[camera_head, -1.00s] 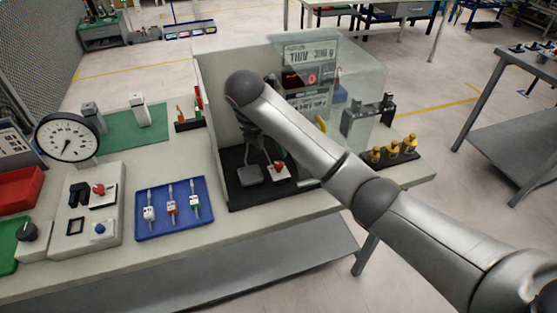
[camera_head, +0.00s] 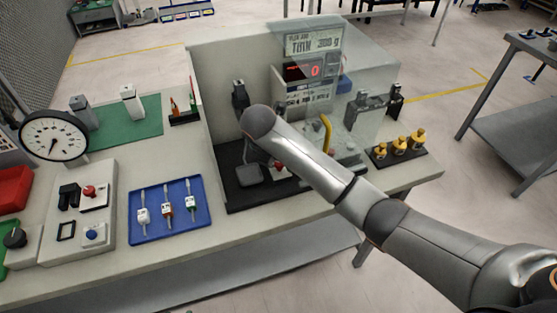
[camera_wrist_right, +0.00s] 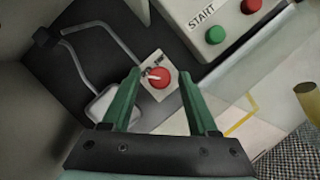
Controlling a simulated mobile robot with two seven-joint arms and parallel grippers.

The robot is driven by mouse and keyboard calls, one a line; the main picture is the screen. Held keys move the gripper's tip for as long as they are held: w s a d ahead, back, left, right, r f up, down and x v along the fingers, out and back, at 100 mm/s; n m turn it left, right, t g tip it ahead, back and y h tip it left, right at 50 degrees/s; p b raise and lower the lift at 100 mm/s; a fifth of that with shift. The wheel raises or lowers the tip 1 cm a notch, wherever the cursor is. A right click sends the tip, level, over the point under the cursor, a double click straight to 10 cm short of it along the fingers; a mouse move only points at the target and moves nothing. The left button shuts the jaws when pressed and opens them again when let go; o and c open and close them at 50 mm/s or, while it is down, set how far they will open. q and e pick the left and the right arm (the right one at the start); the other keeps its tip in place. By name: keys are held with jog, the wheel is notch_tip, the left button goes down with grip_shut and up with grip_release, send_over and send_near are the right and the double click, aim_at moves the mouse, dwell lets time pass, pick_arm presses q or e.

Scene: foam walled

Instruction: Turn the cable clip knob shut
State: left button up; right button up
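A red knob (camera_wrist_right: 160,78) sits on a small white plate (camera_wrist_right: 153,94), with a small metal piece beside it, on the black floor of the walled station. In the head view this knob (camera_head: 279,167) is partly hidden by my right arm. My right gripper (camera_wrist_right: 161,73) is open, its two green fingers on either side of the knob in the picture; I cannot tell whether they touch it. In the head view the arm hides most of this gripper. Another red knob (camera_head: 89,190) is on the left panel. My left gripper is not in view.
The station's wall (camera_head: 215,110) and clear cover (camera_head: 375,75) stand close to my arm. A grey pad on bent rods (camera_wrist_right: 112,104) lies left of the knob. Green and red buttons (camera_wrist_right: 215,35) are nearby. A blue tray (camera_head: 150,225) holds several small tools.

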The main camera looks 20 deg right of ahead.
grip_shut()
jog(key=shift+m, duration=0.4)
dwell(0.8)
jog(key=m+g, duration=0.1)
jog(key=m, duration=0.1)
jog(key=m+h, duration=0.1)
jog(key=m, duration=0.1)
jog(key=shift+w+a+g, duration=0.1)
jog(key=shift+w+g, duration=0.1)
jog(key=shift+g, duration=0.2)
jog(key=m+g, duration=0.1)
jog(key=m, duration=0.2)
jog(key=m+g, duration=0.1)
jog(key=m, duration=0.2)
jog(key=shift+w, duration=0.15)
jog(key=shift+m+g+b, duration=0.45)
jog(key=shift+m+g, duration=0.15)
jog(key=shift+m, duration=0.6)
jog(key=shift+w+m+g+b, duration=0.15)
jog(key=shift+m+g+b, duration=0.45)
jog(key=shift+m+b, duration=0.85)
jog(key=shift+m+y+p, duration=0.25)
jog(key=shift+y+p, duration=0.05)
